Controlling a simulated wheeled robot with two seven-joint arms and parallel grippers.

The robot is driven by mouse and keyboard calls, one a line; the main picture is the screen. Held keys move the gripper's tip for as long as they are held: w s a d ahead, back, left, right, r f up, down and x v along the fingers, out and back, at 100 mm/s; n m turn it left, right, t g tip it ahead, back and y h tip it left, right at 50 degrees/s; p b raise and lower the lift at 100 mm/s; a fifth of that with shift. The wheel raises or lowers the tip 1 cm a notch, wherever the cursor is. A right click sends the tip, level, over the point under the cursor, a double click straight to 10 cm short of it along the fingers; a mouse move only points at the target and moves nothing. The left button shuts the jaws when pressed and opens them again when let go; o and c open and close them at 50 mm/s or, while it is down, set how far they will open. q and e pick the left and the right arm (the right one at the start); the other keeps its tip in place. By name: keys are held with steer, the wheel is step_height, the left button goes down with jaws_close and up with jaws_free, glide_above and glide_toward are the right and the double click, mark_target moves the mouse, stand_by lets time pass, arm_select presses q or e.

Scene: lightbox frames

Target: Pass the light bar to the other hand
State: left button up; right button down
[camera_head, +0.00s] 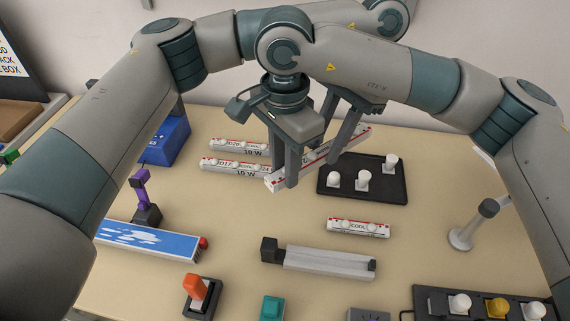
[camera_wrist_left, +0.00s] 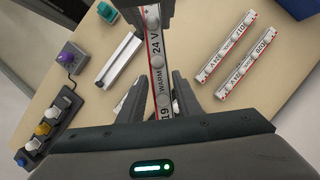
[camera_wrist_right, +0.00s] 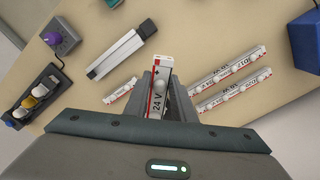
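The light bar (camera_head: 312,160), white with red edge marks, is held slanted above the table. My left gripper (camera_head: 337,140) is farther right, toward the bar's other end. Its fingers stand apart on either side of the bar, with what looks like a gap, also in the left wrist view (camera_wrist_left: 160,85).
Two long bars (camera_head: 238,146) (camera_head: 234,165) lie at the back left. A black tray with white knobs (camera_head: 390,193) is beneath and right. A short bar (camera_head: 358,228) and a grey rail fixture (camera_head: 322,261) are nearer. A blue bin (camera_head: 168,143) stands left, a post (camera_head: 468,232) right.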

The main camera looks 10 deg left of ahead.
arm_select(q)
steer(key=shift+o, duration=1.1)
steer(key=shift+r, duration=0.1)
steer(key=v, duration=1.2)
